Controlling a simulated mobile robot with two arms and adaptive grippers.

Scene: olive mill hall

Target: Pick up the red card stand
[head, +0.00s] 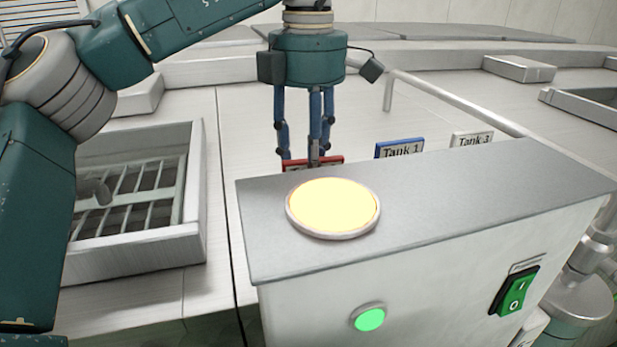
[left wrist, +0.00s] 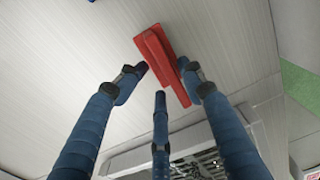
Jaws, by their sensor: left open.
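The red card stand (head: 333,160) stands on the pale worktop, behind the metal box. The box's top edge and my fingers hide part of its face in the head view. My left gripper (head: 303,160) points down at it with its three blue fingers spread. In the left wrist view the red card stand (left wrist: 163,58) shows from above, between the two outer fingertips of my left gripper (left wrist: 163,80). The fingers are open and not closed on it. I cannot tell if any fingertip touches it. My right gripper is not in view.
A blue card stand (head: 399,149) and a white card stand (head: 471,139) stand to the right. The metal box (head: 460,180) with a round lit disc (head: 333,207) is in front. A barred basin (head: 195,225) lies at left.

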